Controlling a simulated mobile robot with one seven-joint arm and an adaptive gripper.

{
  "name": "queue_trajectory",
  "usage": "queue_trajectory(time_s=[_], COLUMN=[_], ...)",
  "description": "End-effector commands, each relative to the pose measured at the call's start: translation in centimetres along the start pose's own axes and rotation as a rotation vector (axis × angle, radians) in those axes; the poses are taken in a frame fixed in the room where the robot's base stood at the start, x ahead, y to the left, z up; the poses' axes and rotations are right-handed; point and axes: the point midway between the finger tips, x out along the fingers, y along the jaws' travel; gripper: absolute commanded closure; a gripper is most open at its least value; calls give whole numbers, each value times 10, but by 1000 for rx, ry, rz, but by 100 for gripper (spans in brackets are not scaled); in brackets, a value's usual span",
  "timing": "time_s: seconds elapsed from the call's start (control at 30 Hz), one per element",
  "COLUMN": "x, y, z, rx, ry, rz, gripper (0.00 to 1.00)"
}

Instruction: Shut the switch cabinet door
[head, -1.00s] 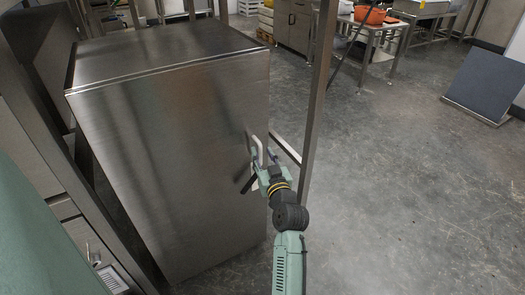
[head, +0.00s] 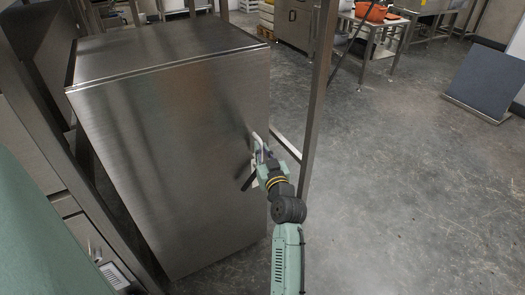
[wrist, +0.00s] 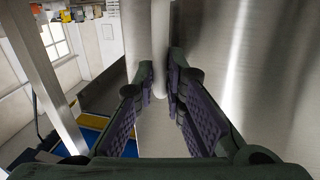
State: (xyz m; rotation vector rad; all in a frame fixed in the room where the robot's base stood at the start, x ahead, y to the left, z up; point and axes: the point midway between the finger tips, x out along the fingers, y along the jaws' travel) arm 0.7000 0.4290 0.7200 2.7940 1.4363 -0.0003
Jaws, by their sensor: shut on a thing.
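The switch cabinet (head: 165,48) is a tall brushed-steel box at the left of the head view. Its door (head: 170,150) is the large front face, and its top edge lies close along the cabinet's top. I cannot tell whether a small gap is left. A pale bar handle (head: 257,143) stands at the door's right side. My gripper (head: 262,158) is at the handle. In the wrist view, the fingers (wrist: 164,88) are closed around the lower part of the upright handle (wrist: 159,45), with the steel door face (wrist: 240,60) to the right.
A thin steel post (head: 318,100) rises close to the right of my gripper. A steel frame stands at the left. A dark panel (head: 488,83) leans at the far right, and a table (head: 375,25) with an orange bowl (head: 371,13) is behind.

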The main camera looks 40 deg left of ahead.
Motion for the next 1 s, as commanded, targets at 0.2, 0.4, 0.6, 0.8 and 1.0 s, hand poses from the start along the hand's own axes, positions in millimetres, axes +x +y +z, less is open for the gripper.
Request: queue_trajectory(time_s=[0.2,0.4,0.6,0.8,1.0], x=[0,-1,2,22,22], y=[3,3,4,2,2], z=[0,0,0,0,-1], rx=[-1,-1,-1,-1,-1], ry=[1,1,2,4,2], rz=[5,6,7,8,8], gripper=[100,100,100,100,100])
